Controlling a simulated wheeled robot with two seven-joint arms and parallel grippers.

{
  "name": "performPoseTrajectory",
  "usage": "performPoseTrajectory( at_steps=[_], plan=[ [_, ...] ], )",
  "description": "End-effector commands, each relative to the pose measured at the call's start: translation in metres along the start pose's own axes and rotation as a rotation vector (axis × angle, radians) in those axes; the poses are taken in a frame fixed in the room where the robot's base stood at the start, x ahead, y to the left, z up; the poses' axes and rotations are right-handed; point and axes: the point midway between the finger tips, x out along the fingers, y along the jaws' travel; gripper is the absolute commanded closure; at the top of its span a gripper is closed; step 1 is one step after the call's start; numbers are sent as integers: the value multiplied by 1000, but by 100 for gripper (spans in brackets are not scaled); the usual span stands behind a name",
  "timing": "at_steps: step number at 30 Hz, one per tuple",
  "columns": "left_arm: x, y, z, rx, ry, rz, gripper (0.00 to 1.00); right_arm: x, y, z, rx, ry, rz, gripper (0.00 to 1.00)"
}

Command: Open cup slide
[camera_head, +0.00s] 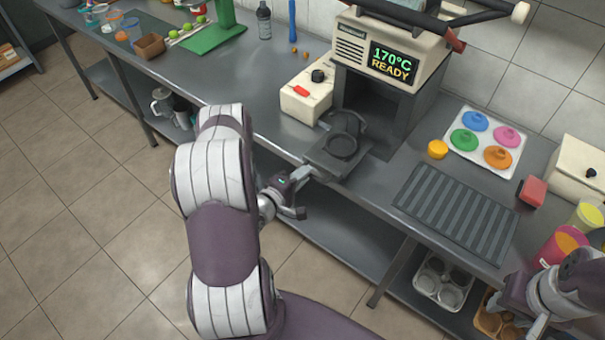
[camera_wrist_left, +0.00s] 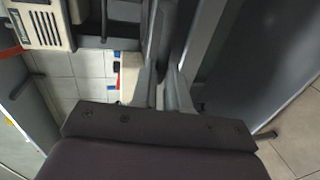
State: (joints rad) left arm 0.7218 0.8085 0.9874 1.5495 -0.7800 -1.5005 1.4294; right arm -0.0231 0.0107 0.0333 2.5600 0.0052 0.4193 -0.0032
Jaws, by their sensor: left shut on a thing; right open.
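The cup slide (camera_head: 323,160) is a dark grey plate with a round cup holder, sticking out in front of the press machine (camera_head: 393,60) toward the counter's front edge. My left gripper (camera_head: 314,174) is at the slide's front end, shut on it. In the left wrist view its fingers (camera_wrist_left: 163,92) close on a dark grey part; the exact grip is hard to see. My right gripper (camera_head: 522,318) is open at the lower right, away from the slide.
The machine's display reads 170°C READY. A white box with a red lever (camera_head: 306,95) stands left of the slide. A ridged dark mat (camera_head: 455,212), a yellow piece (camera_head: 438,149) and a tray of colored lids (camera_head: 462,158) lie to the right. Metal cups (camera_head: 440,285) sit below.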

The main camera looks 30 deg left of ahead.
Motion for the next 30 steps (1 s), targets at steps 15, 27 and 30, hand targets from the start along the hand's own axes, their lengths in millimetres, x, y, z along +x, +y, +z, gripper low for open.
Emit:
performPoseTrajectory(
  at_steps=[15, 27, 30],
  plan=[
    [0, 0, 0, 0, 1, -1, 61, 0, 0, 0, 0, 0, 0, 57],
    [-63, -2, -3, -4, 11, -2, 61, 8, 0, 1, 0, 0, 0, 57],
    [-90, -2, -3, -4, 11, -1, 61, 10, 0, 1, 0, 0, 0, 57]
  ],
)
